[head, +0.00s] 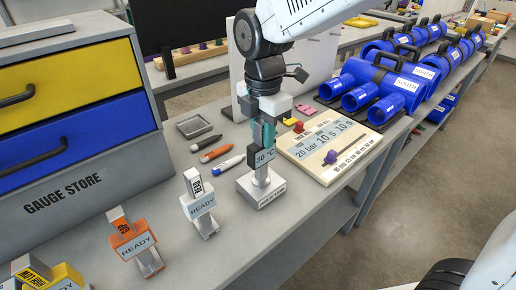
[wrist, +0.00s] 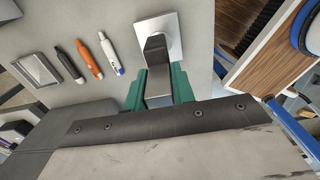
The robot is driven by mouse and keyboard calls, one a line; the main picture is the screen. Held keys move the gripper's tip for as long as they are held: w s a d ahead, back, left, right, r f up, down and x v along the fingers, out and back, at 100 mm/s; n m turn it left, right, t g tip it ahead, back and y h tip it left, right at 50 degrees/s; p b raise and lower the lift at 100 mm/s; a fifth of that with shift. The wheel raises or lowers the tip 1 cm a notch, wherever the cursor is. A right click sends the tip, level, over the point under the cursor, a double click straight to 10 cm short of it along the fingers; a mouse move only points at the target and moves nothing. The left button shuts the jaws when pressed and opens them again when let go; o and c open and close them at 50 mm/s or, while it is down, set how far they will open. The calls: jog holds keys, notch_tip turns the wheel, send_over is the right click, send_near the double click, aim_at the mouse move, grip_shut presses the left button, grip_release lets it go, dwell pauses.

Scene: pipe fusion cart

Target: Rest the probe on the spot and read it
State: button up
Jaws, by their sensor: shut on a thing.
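My gripper (head: 263,132) is shut on the probe, a grey instrument with a dark display (head: 264,157) reading 30 °C. The probe stands upright, and its lower end meets a pale square block (head: 262,190) with small, unreadable lettering on its front. I cannot tell whether it presses on the block or is part of it. In the wrist view, the green fingers sit on both sides of the probe's grey body (wrist: 158,90), with the pale square plate (wrist: 172,28) beyond it. The spot itself is not clearly distinguishable; the probe may hide it.
A white READY gauge (head: 199,206), an orange one (head: 131,240) and a yellow one (head: 48,274) stand to the left. Several markers (head: 217,153) and a grey tray (head: 194,126) lie behind. A settings board (head: 330,148) and blue pipe fittings (head: 374,90) are right.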

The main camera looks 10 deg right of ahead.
jog(key=shift+s+f, duration=0.1)
jog(key=o, duration=1)
